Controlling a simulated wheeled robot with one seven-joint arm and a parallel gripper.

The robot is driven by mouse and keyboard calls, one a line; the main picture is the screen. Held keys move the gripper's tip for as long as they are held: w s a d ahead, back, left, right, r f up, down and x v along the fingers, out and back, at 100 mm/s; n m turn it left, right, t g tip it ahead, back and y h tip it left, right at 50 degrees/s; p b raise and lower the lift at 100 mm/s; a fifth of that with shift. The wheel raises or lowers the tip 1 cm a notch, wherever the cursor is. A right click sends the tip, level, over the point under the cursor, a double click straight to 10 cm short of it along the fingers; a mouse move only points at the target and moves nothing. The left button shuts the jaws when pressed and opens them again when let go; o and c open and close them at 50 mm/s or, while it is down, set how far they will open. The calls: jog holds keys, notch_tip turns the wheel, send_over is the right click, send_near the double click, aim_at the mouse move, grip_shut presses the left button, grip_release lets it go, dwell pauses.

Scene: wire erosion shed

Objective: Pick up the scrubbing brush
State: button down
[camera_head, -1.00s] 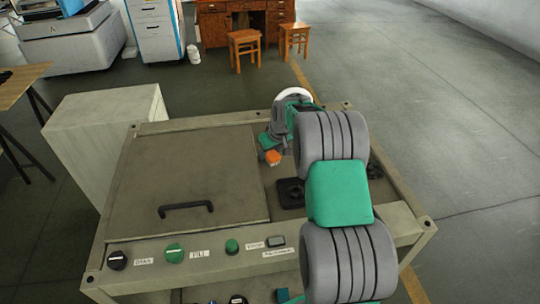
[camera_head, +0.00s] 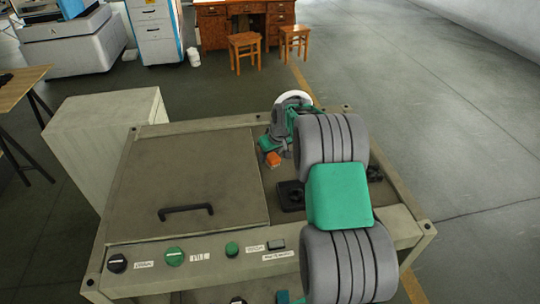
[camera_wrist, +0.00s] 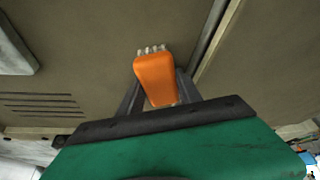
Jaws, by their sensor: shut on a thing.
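The scrubbing brush (camera_head: 273,159) has an orange body and shows as a small orange piece at my gripper's end in the head view. In the wrist view the orange brush (camera_wrist: 157,78) sits between the two dark fingers, with pale bristle tufts showing at its far end. My gripper (camera_wrist: 158,92) is shut on the brush. In the head view my gripper (camera_head: 272,156) is over the right part of the machine top, partly covered by my own arm. I cannot tell from these views how high the brush is above the surface.
The grey-beige machine (camera_head: 150,240) has a flat lid (camera_head: 190,165) with a black handle (camera_head: 186,211) and front knobs. A black square fitting (camera_head: 290,196) lies right of the lid. A pale cabinet (camera_head: 95,130) stands at left. Two wooden stools (camera_head: 245,48) are behind.

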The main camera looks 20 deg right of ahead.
jog(key=shift+r, duration=0.6)
jog(key=s+a+r+b, duration=0.2)
jog(key=s+r+b, duration=0.2)
jog(key=s+r, duration=0.8)
jog(key=shift+s+a, duration=0.15)
jog(key=shift+s, duration=0.8)
jog(key=c, duration=1.3)
grip_release()
jog(key=c, duration=0.7)
